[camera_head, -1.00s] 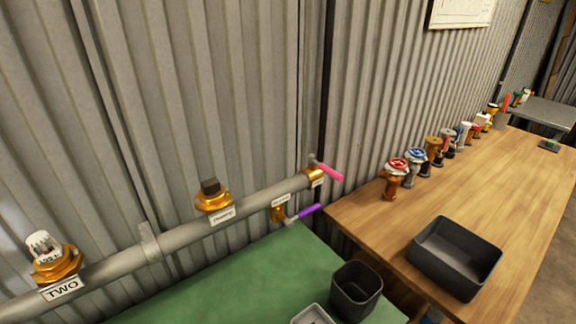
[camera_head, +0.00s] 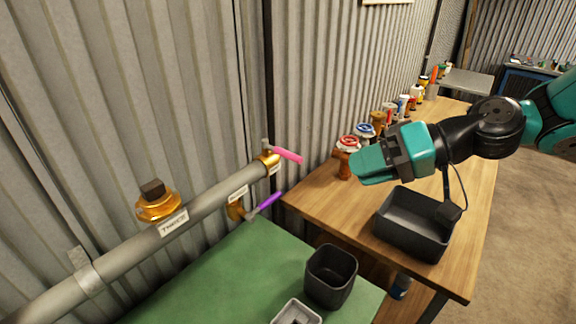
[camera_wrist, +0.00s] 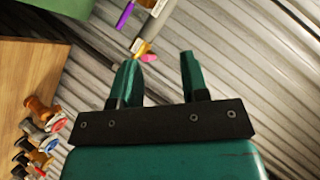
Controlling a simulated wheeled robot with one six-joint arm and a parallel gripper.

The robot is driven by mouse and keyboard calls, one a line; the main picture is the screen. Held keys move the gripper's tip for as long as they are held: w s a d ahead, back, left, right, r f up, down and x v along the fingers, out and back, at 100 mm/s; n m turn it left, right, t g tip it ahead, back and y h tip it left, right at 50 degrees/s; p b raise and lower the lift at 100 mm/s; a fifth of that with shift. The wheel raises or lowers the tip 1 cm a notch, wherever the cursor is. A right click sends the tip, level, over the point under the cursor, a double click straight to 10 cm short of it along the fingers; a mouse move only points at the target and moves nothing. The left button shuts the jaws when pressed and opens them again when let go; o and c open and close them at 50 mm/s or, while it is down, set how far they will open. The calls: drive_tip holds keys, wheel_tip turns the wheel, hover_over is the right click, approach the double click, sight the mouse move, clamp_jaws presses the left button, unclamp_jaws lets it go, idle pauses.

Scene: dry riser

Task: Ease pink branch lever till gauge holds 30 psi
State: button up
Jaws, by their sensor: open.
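The pink branch lever (camera_head: 288,155) sticks out to the right from a brass valve at the right end of the grey pipe (camera_head: 215,196). In the wrist view the pink lever (camera_wrist: 149,58) shows just beyond and between the tips of my gripper (camera_wrist: 160,58), whose two teal fingers stand apart with nothing between them. In the head view my gripper (camera_head: 362,166) hangs over the wooden table, to the right of the pink lever and apart from it. No gauge reading can be made out in either current view.
A purple lever (camera_head: 268,202) sits below the pink one and also shows in the wrist view (camera_wrist: 126,15). A green bench (camera_head: 225,275) bears a dark bin (camera_head: 331,277). The wooden table (camera_head: 320,200) holds a black tray (camera_head: 412,240) and several valves along the corrugated wall.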

drive_tip(key=w+d+f+m+t+y, duration=0.2)
drive_tip(key=w+d+t, duration=0.15)
drive_tip(key=w, duration=0.25)
drive_tip(key=p, duration=0.5)
approach(290, 153)
drive_tip(key=shift+m+y, duration=0.3)
drive_tip(key=x, duration=0.7)
drive_tip(key=f+x, duration=0.1)
drive_tip(key=x, duration=0.2)
drive_tip(key=shift+f, duration=0.15)
drive_tip(key=shift+w, duration=0.1)
clamp_jaws()
